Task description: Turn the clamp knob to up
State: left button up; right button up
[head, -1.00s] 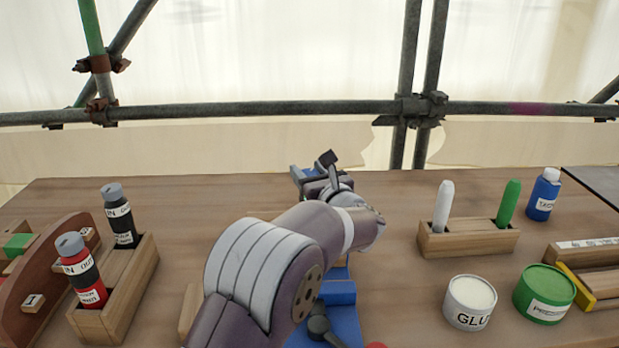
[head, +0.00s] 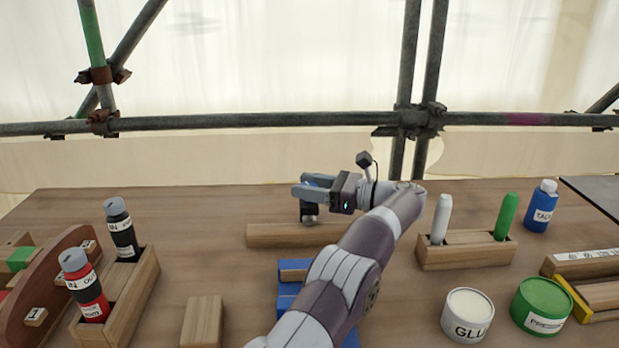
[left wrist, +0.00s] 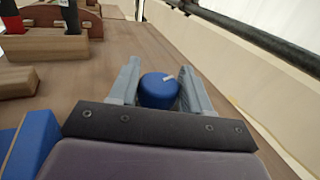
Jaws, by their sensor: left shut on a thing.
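My left gripper (head: 302,185) reaches in from the lower right of its arm and points left over the back of the table. It is shut on a round blue knob (left wrist: 159,90), which sits between the two grey fingers in the left wrist view. The knob carries a small white mark near its upper right edge. In the head view a little of its blue (head: 316,181) shows between the fingers. A dark part with a rounded grey end (head: 309,219) hangs just below the fingers. My right gripper is in neither view.
A wooden bar (head: 275,236) lies below the gripper. A blue block fixture (head: 288,298) is partly behind my forearm. A bottle rack (head: 140,290) stands left, a marker holder (head: 465,252) right, with a glue tub (head: 467,314) and green tub (head: 542,306) in front.

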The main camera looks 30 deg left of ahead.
pick_arm(q)
jog(key=shift+n+g+p, duration=0.6)
jog(key=shift+g, duration=0.3)
jog(key=shift+r, duration=0.1)
jog(key=o, duration=1)
jog(key=shift+c, duration=0.2)
